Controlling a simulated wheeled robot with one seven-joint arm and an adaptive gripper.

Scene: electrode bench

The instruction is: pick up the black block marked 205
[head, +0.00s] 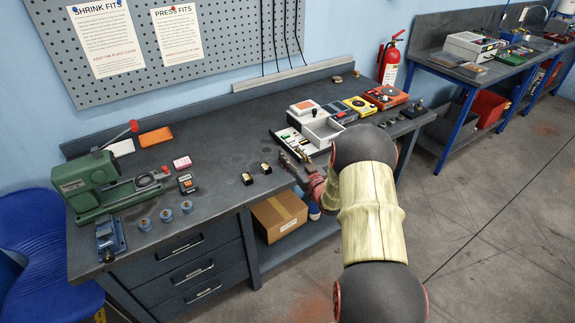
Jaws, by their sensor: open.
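Two small black blocks with pale tops sit on the dark bench top near its front edge. The left one (247,178) and the right one (266,168) stand a little apart. Any number on them is too small to read, so I cannot tell which is marked 205. My gripper (291,160) is open, just right of the right block and apart from it. Its fingers point left and back over the bench, in front of a white tray. My arm hides part of the bench's right front.
A white tray (288,140) with small parts and an open white box (322,132) stand behind my gripper. Meters, including a yellow one (360,106), line the back right. A green machine (95,184), blue spools (166,215) and a pink block (182,162) are left.

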